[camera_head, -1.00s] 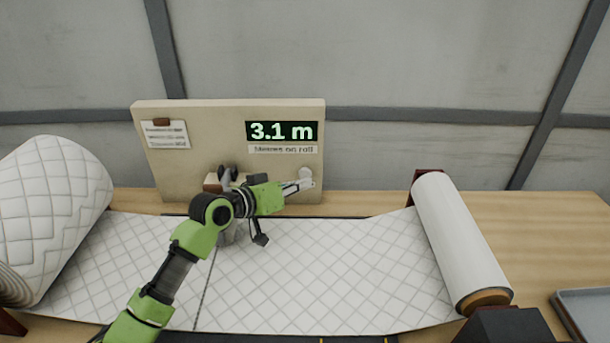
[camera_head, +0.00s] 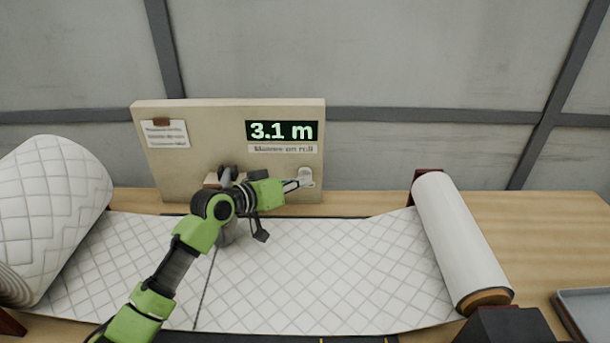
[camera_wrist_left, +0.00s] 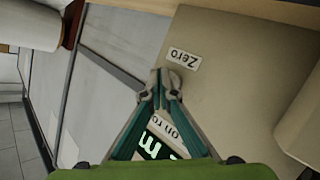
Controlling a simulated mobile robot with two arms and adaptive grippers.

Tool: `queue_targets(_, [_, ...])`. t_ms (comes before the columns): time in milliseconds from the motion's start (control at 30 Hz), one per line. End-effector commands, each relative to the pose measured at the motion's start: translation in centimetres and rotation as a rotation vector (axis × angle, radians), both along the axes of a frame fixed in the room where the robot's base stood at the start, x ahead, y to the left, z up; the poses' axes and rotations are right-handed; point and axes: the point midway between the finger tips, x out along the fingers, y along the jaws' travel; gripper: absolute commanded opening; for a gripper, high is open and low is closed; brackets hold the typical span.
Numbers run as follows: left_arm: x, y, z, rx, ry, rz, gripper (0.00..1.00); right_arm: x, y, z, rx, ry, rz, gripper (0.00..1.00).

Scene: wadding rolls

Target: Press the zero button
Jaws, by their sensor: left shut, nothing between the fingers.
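The beige panel (camera_head: 200,158) stands at the back of the table. Its dark display (camera_head: 282,131) reads 3.1 m in green. A "Zero" label (camera_wrist_left: 184,58) shows upside down on the panel in the left wrist view. A small grey round piece (camera_wrist_left: 175,80), probably the zero button, sits beside the label, partly hidden by the fingertips. My left gripper (camera_head: 298,184) is shut and empty, its tips at the panel's lower right. In the left wrist view its fingertips (camera_wrist_left: 160,80) overlap the grey piece; I cannot tell whether they touch it. My right gripper is out of view.
Quilted wadding (camera_head: 330,270) lies across the table from a thick roll (camera_head: 55,200) at left to a white roll (camera_head: 455,235) at right. A grey tray (camera_head: 590,312) sits at the right edge. The wooden table (camera_head: 540,225) is clear at the back right.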

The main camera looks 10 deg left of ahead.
Motion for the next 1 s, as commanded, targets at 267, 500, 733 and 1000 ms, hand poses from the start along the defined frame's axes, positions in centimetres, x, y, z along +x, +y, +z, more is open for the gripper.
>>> queue_targets(267, [0.36, 0.08, -0.02, 0.000, 0.000, 0.000, 0.00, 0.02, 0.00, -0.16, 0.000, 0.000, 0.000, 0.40])
queue_targets(500, [0.64, 0.14, -0.04, 0.000, 0.000, 0.000, 0.00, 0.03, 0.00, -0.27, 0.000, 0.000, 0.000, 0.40])
queue_targets(733, [0.80, 0.17, 0.01, 0.000, 0.000, 0.000, 0.00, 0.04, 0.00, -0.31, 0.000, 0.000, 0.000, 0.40])
queue_targets(1000, [0.68, 0.18, 0.06, 0.000, 0.000, 0.001, 0.00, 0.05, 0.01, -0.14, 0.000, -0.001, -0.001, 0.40])
